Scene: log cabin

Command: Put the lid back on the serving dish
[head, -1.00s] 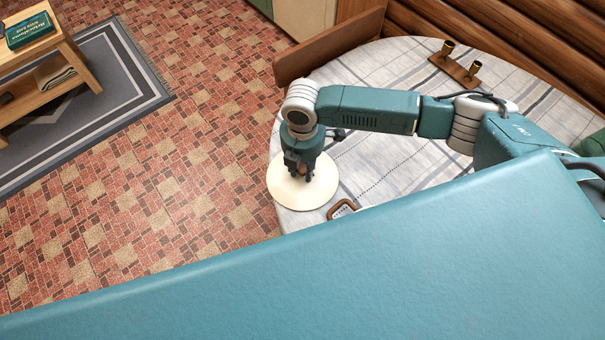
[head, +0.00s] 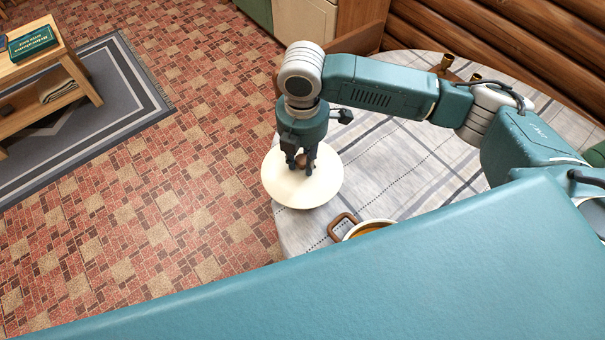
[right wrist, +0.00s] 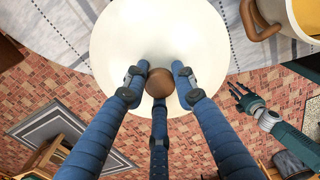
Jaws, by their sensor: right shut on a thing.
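The lid (head: 300,192) is a round cream disc with a brown knob (right wrist: 159,83). My right gripper (head: 302,166) is shut on the knob from above, and the lid looks about level. It overlaps the left edge of the table and seems held above the cloth. The serving dish (head: 347,232), cream with a brown handle and orange-brown inside, stands to the lid's lower right, partly hidden by my teal body. It also shows in the top right of the right wrist view (right wrist: 289,18). My left gripper (right wrist: 246,98) shows there at right, empty with fingers spread.
The round table (head: 400,160) has a pale checked cloth. A candle holder (head: 447,66) stands at its back, partly behind my arm. A wooden chair (head: 358,30) is by the far edge. A low wooden table (head: 60,80) stands on a grey rug at left. Tiled floor is clear between.

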